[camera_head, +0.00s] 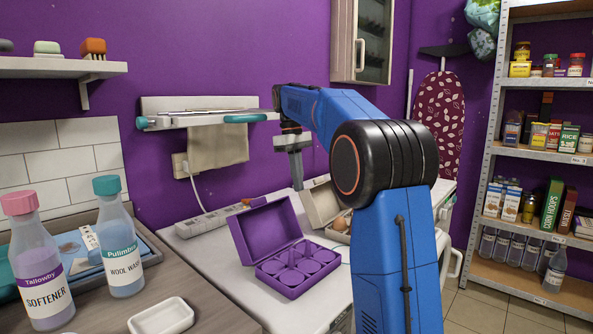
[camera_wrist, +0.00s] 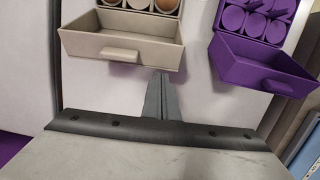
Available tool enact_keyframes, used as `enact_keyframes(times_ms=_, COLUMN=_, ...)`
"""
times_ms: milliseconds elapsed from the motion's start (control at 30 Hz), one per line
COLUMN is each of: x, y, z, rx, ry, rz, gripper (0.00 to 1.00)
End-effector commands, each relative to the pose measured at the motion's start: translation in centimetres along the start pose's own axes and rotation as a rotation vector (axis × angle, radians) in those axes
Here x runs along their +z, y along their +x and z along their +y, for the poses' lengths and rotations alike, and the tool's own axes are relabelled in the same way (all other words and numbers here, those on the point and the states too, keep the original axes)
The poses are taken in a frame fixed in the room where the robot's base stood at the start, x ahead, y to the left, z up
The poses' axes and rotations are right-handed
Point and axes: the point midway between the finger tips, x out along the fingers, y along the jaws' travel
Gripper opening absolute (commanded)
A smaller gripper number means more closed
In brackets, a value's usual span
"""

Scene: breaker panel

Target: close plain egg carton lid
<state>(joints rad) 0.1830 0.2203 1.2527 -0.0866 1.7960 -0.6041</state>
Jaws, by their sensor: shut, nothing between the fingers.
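The plain beige egg carton (camera_head: 318,206) stands open on the white worktop behind the purple one, its lid raised; my arm hides part of it. In the wrist view its open lid (camera_wrist: 120,48) shows a small tab, with round brown and pale eggs (camera_wrist: 139,12) in the cups above it. My gripper (camera_head: 298,187) is shut and empty, pointing down just left of the beige lid. In the wrist view the shut fingers (camera_wrist: 158,90) lie beyond the tab side of the lid, with no contact visible.
An open purple egg carton (camera_head: 284,252) stands nearest on the worktop; it also shows in the wrist view (camera_wrist: 262,65). A power strip (camera_head: 208,221) lies along the wall under a rail with a hanging cloth (camera_head: 218,147). Bottles and a white dish (camera_head: 161,317) stand at left.

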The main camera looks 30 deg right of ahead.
Motion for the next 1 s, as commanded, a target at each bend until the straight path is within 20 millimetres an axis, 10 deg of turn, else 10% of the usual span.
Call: enact_keyframes(times_ms=1000, x=2.7, y=-0.8, z=0.0, rx=0.002, ry=0.004, rz=0.184, gripper=0.0)
